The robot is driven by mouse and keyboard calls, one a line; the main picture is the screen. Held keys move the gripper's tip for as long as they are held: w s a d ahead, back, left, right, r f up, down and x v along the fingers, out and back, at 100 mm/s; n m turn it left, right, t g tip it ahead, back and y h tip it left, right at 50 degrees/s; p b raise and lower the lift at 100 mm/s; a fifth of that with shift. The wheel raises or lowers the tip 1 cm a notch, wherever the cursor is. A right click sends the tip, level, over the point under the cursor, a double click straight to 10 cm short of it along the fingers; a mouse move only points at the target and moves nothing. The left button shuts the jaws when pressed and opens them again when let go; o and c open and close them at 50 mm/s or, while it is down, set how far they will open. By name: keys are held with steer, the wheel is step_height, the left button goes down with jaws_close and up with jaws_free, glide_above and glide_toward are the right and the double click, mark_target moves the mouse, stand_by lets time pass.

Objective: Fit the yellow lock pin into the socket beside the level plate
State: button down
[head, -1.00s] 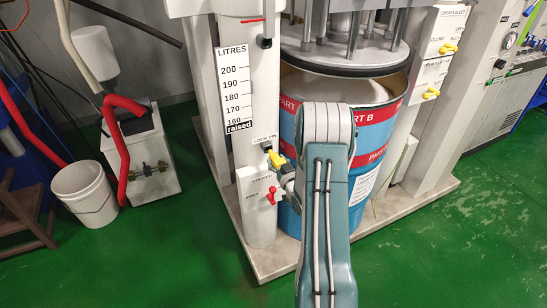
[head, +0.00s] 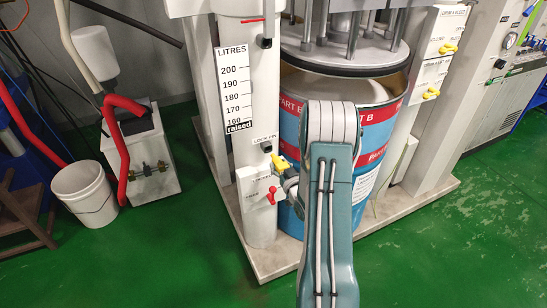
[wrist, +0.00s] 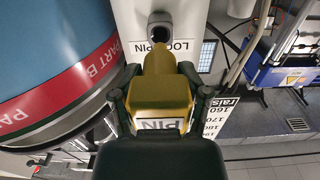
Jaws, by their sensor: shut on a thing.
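The yellow lock pin (head: 280,163) is held in my gripper (wrist: 160,108), whose dark fingers close on both sides of its block-shaped head marked PIN. In the wrist view the pin's narrower end (wrist: 163,58) points up the picture at the dark round socket (wrist: 160,27) on the white column. The socket's mouth shows open, and the pin looks just outside it; I cannot tell the exact gap. My arm hides most of the gripper there.
The blue and red drum (head: 376,125) stands close at right, under a raised round plate (head: 345,58). A white bucket (head: 84,194) and red hose are at left. Green floor in front is clear.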

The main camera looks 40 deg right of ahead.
steer(key=shift+v, duration=1.5)
stand_by(0.7)
steer(key=shift+n+t+y, duration=0.3)
steer(key=shift+y, duration=0.5)
steer(key=w+r, duration=0.1)
steer(key=r, duration=0.6)
steer(key=w+d+r, duration=0.1)
steer(key=r, duration=0.2)
steer(key=shift+w+r, duration=0.3)
steer(key=shift+r, duration=0.1)
step_height(320, 180, up, 9)
glide_above(281, 161)
steer(key=s+r, duration=0.1)
steer(key=r, duration=0.7)
steer(key=s+a+r+h, duration=0.1)
steer(key=s+r, duration=0.1)
steer(key=r, duration=0.7)
steer(key=shift+s+a+h, duration=0.25)
steer(key=shift+h, duration=0.05)
steer(key=shift+x, duration=2.85)
steer(key=shift+x, duration=1.85)
